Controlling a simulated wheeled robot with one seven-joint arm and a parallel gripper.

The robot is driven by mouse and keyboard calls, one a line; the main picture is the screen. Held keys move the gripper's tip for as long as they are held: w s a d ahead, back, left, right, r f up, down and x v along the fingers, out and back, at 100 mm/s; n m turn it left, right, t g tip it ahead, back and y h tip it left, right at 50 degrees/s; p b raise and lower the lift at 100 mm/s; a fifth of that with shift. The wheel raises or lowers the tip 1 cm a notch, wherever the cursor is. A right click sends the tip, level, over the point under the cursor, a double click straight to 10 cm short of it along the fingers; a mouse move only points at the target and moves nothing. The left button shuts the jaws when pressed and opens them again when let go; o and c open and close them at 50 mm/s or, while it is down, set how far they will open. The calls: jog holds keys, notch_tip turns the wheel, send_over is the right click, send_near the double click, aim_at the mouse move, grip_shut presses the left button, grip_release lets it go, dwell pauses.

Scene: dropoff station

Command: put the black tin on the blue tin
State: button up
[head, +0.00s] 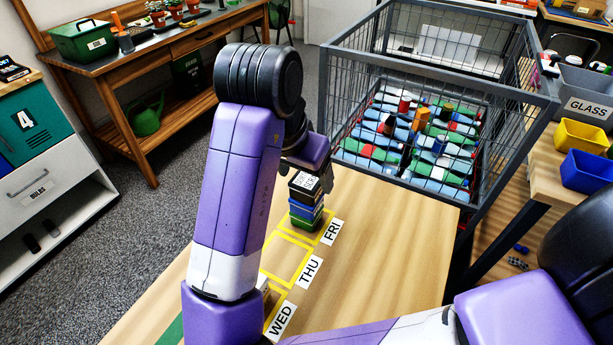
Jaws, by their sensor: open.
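The black tin (304,191), with a white label on its top, sits on the blue tin (306,208) in an upright stack. A green tin (305,223) is under the blue one, on the table square marked FRI. My gripper (321,176) is open, right at the top of the stack beside the black tin. My arm hides part of the gripper, so I cannot tell whether a finger touches the black tin.
The wooden table (390,240) is clear to the right of the stack. Yellow squares marked THU (309,271) and WED (280,319) lie nearer me, partly behind my arm. A wire cage (440,85) of colourful items stands behind the table.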

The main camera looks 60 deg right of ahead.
jog(key=p+v, duration=0.1)
jog(key=v, duration=0.8)
dwell(0.3)
